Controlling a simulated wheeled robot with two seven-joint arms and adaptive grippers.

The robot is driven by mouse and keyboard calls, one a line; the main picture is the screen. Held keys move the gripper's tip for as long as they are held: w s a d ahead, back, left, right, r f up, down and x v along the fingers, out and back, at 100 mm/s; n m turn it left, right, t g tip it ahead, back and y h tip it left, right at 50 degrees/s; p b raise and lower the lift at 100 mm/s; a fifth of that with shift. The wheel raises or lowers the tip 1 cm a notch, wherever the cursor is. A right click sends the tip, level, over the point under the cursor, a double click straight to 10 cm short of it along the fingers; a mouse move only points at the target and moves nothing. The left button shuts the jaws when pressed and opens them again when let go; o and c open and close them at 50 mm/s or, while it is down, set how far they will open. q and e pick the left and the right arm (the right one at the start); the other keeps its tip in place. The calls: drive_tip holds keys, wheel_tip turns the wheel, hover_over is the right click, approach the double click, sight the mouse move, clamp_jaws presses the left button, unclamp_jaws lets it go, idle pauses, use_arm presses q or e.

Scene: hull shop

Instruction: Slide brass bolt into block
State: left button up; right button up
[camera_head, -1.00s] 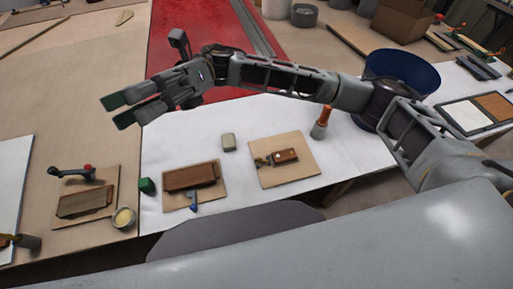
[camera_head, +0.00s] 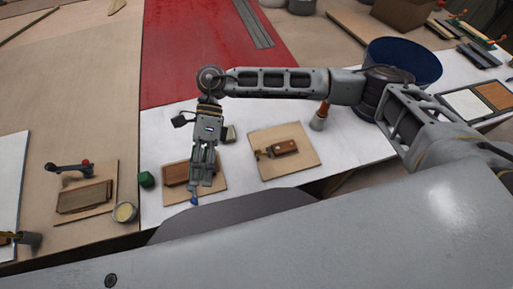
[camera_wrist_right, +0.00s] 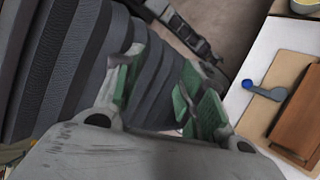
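A brown wooden block (camera_head: 286,147) sits on the square board (camera_head: 302,163) right of the middle in the head view. A small brass-coloured piece, apparently the bolt (camera_head: 264,153), shows at the block's left side; how far it is in I cannot tell. My right gripper (camera_head: 203,189) points down over the board to the left of that one and partly hides its block. In the right wrist view its green-padded fingers (camera_wrist_right: 160,92) are apart with nothing between them.
The left neighbouring board (camera_head: 217,190) carries a brown block (camera_head: 174,173) and a blue-ended lever (camera_head: 194,200). An orange-handled tool (camera_head: 321,117) and blue tub (camera_head: 402,62) are right.

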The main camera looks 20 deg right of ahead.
drive_tip(key=w+d+f+m+t+h, duration=0.4)
drive_tip(key=w+d+f, duration=0.15)
drive_tip(key=f, duration=0.35)
drive_tip(key=m+t+h, duration=0.4)
drive_tip(key=m+t, duration=0.2)
drive_tip(key=m, duration=0.3)
approach(258, 150)
drive_tip(key=a+r, duration=0.4)
use_arm(q)
drive_tip(key=shift+w+a, duration=0.15)
drive_tip(key=shift+w, duration=0.3)
use_arm(e)
drive_tip(key=shift+w+d+r+m+h, duration=0.1)
drive_tip(key=shift+d+m, duration=0.25)
drive_tip(key=shift+m, duration=0.8)
drive_tip(key=shift+s+d+r+m+h, duration=0.1)
drive_tip(key=shift+d+m, duration=0.25)
drive_tip(key=shift+m, duration=0.85)
drive_tip(key=shift+w+d+r+m+h, duration=0.1)
drive_tip(key=shift+d+m, duration=0.25)
drive_tip(key=shift+m, duration=0.8)
drive_tip(key=shift+f, duration=0.1)
use_arm(q)
drive_tip(key=shift+r+p, duration=1.2)
drive_tip(key=shift+p, duration=0.05)
use_arm(e)
drive_tip(key=shift+x, duration=6.75)
drive_tip(key=shift+f, duration=0.1)
drive_tip(key=shift+c, duration=0.5)
clamp_jaws()
